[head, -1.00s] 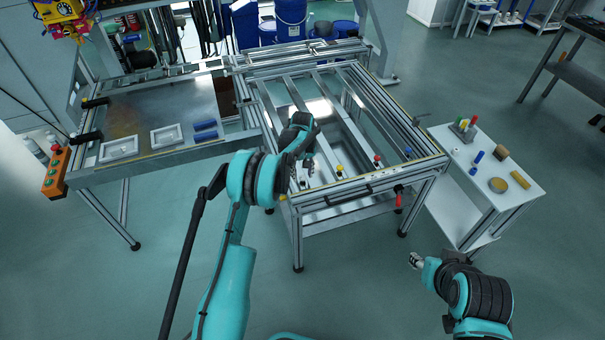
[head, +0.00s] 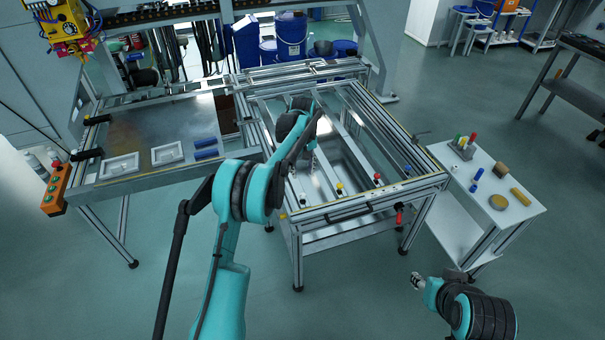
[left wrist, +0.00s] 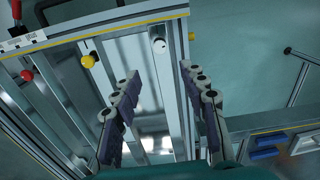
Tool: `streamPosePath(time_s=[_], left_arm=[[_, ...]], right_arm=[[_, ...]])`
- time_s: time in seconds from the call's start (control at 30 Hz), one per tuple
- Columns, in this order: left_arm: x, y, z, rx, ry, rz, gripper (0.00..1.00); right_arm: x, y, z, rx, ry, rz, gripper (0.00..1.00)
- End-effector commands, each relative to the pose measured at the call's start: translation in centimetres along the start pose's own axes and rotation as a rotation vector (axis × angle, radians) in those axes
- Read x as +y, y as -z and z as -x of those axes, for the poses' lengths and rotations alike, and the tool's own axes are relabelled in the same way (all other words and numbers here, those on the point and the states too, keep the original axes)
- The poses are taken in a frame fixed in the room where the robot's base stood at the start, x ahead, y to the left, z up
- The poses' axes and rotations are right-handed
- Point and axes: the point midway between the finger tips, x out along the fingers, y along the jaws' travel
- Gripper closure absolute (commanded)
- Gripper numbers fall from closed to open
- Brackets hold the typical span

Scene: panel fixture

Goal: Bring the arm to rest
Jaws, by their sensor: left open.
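My left arm, teal and black, reaches over the aluminium panel fixture (head: 355,205) in the head view. Its gripper (head: 314,164) points down over the left part of the fixture, partly hidden by the wrist. In the left wrist view this gripper (left wrist: 160,92) has its two dark fingers spread wide, with nothing between them.
A side table (head: 525,212) at the right holds small tools and blocks. At the left, a bench (head: 150,125) carries two white trays and blue pieces. An orange button box (head: 55,190) is at its end. Open floor lies in front of the fixture.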

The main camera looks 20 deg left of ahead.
Motion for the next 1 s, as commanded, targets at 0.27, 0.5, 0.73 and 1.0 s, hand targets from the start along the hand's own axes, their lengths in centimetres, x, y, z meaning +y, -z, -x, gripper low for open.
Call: streamPosePath(time_s=[0.27,0.5,0.73,1.0], left_arm=[[0.0,0.0,0.0,0.0,0.0,0.0,0.57],[-0.3,-0.6,1.4,0.012,-0.008,-0.015,0.57],[-2.4,-4.6,8.7,0.098,-0.059,-0.116,0.57],[-6.8,-12.2,15.6,0.233,-0.119,-0.263,0.57]], right_arm=[[0.0,0.0,0.0,0.0,0.0,0.0,0.6],[0.0,0.0,0.0,0.0,0.0,0.0,0.6],[0.0,0.0,0.0,0.0,0.0,0.0,0.6],[0.0,0.0,0.0,0.0,0.0,0.0,0.6]])
